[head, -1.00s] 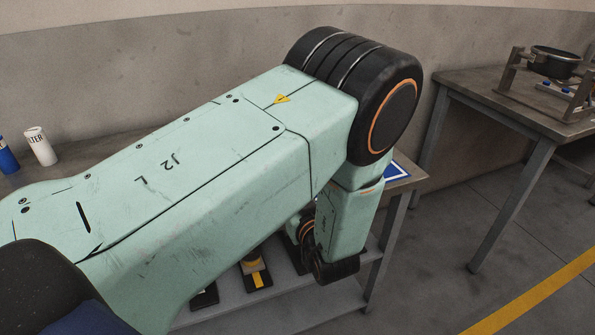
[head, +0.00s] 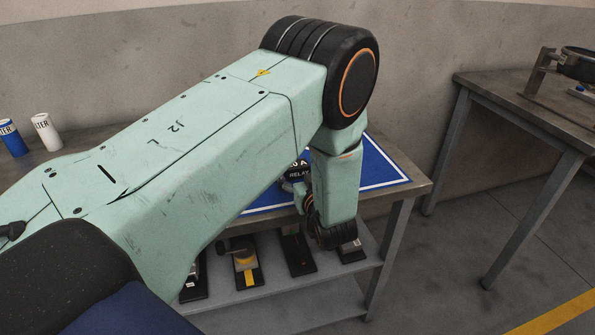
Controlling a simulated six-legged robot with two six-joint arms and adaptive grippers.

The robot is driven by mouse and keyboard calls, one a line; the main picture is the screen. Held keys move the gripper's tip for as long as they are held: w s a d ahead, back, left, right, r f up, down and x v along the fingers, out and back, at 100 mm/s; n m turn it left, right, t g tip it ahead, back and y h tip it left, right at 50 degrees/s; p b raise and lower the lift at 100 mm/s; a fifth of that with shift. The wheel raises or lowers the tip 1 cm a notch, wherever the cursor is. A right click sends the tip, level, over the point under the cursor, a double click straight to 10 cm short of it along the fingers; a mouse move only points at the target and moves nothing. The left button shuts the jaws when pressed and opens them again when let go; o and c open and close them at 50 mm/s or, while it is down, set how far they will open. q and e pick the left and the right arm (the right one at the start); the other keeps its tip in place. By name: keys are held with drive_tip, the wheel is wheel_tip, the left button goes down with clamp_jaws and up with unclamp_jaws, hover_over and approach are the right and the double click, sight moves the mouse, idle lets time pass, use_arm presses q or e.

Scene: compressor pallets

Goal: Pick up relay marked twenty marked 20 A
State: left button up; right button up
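A black relay (head: 299,174) shows in the head view just left of my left forearm, in front of the blue mat. Its white lettering reads "0 A" and "RELAY"; the start of the marking is cut off by my arm, so I cannot tell whether it says 20. Most of the relay is hidden, and I cannot tell whether it is touching the mat. My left arm crosses the picture and bends down at its elbow. My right gripper is out of view.
A blue mat with a white border (head: 384,176) lies on the table's right end. Several dark-based parts stand on the lower shelf (head: 300,302), including one with a yellow stripe (head: 247,266). Blue (head: 13,140) and white (head: 46,132) filter cans stand left. Another table (head: 525,112) stands right.

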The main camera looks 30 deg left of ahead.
use_arm(q)
drive_tip(key=shift+w+a+f, duration=0.2)
drive_tip(key=shift+a, duration=0.3)
drive_tip(key=shift+d+r, duration=0.3)
drive_tip(key=shift+d, duration=0.2)
drive_tip(key=shift+s+a+f, duration=0.1)
drive_tip(key=shift+a+f, duration=0.1)
drive_tip(key=shift+a, duration=0.2)
drive_tip(key=c, duration=0.5)
drive_tip(key=shift+d+r, duration=0.15)
drive_tip(key=shift+d, duration=0.15)
drive_tip(key=c, duration=0.6)
drive_tip(key=shift+a, duration=0.25)
drive_tip(key=shift+c, duration=0.7)
